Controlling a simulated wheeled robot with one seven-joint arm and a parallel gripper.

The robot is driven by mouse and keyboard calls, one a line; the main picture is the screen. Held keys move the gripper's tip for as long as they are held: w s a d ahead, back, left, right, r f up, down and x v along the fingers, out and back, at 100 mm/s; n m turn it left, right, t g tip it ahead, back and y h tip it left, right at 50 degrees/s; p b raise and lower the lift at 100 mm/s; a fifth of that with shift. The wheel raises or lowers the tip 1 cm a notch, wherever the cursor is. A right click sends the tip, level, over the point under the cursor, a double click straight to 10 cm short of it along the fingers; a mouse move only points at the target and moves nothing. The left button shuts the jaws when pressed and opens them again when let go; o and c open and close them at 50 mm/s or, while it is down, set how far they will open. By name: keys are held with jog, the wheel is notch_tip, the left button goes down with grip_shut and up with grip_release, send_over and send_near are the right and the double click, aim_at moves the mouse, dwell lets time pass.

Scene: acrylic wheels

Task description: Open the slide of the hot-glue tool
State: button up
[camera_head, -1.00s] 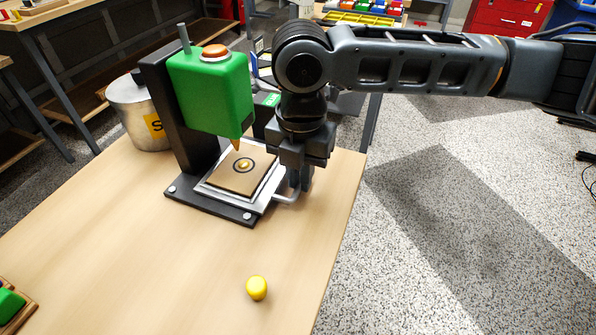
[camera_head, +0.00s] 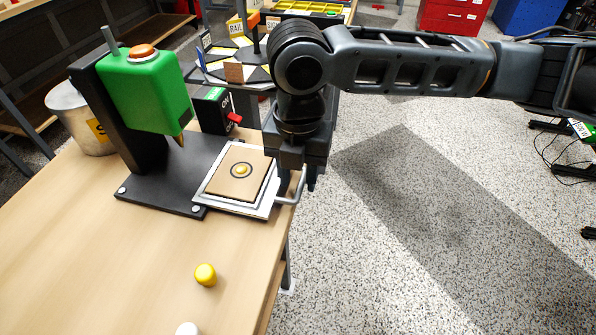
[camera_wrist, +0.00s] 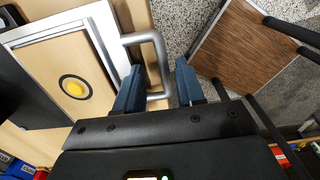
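The green hot-glue tool (camera_head: 145,92) stands on a black base on the table, with its orange button on top and its nozzle pointing down. Its silver slide (camera_head: 212,203) carries a tan plate (camera_head: 236,177) with a ringed yellow dot, and is drawn out to the right of the nozzle. The slide's grey U-shaped handle (camera_head: 297,190) also shows in the wrist view (camera_wrist: 158,52). My gripper (camera_wrist: 160,82) is open at the handle. Its fingers lie on either side of the outer bar, with visible gaps. The head view partly hides the fingertips.
A yellow knob-like piece (camera_head: 205,274) and a white one (camera_head: 187,328) lie on the table's (camera_head: 110,262) front part. A metal pot (camera_head: 70,112) stands behind at left. A red-lever switch box (camera_head: 214,108) is behind the tool. Floor is open to the right.

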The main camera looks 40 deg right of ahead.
notch_tip(320, 180, up, 8)
jog(key=shift+f, duration=0.1)
dwell(0.5)
dwell(0.4)
